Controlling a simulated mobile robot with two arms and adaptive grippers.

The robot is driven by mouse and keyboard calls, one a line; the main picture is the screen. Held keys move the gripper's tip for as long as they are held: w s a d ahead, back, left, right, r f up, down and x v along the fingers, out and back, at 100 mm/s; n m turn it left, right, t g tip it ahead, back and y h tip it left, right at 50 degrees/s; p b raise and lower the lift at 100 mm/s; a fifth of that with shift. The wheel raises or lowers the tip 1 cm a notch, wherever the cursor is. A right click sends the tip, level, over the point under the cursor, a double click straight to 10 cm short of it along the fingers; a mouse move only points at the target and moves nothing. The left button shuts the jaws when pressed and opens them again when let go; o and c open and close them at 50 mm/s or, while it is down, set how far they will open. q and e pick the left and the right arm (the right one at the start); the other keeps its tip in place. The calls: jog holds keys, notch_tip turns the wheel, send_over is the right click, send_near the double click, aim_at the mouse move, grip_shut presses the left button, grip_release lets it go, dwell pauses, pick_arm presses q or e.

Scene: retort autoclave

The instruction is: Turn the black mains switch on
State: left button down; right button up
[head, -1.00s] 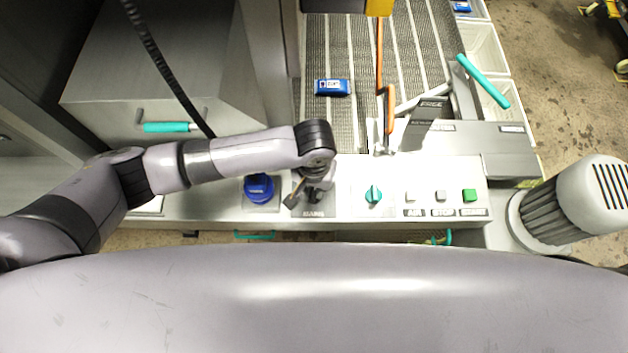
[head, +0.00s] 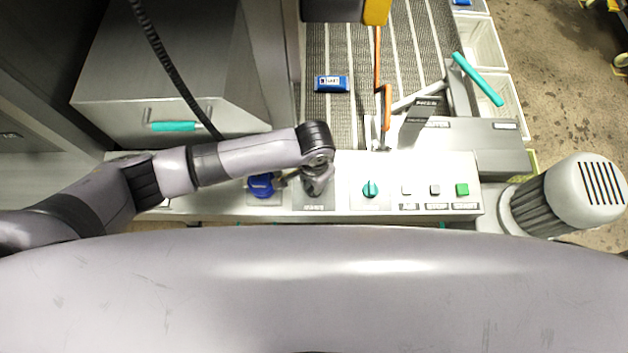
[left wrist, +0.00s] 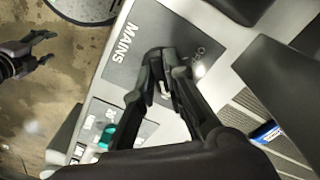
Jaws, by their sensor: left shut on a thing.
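The MAINS plate (head: 314,205) is a dark grey panel on the pale control console. It also shows in the left wrist view (left wrist: 125,45), with its white MAINS lettering. My left gripper (head: 318,186) is over this plate, and its fingers (left wrist: 164,90) are shut on the black mains switch in the left wrist view. The fingers hide nearly all of the switch, so its exact angle cannot be read. My right gripper (left wrist: 42,50) shows at the left of the left wrist view, apart from the console, its fingers spread and empty.
A blue knob (head: 261,184) stands left of the plate and a teal selector (head: 370,189) to its right. Further right are grey buttons and a green button (head: 462,190). Behind are a conveyor with a blue pack (head: 332,84) and a teal-handled lever (head: 477,79).

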pick_arm(q)
jog(key=c, duration=1.6)
grip_release()
jog(key=shift+c, duration=0.2)
jog(key=shift+r, duration=0.1)
notch_tip(320, 180, up, 12)
jog(key=shift+s, duration=0.1)
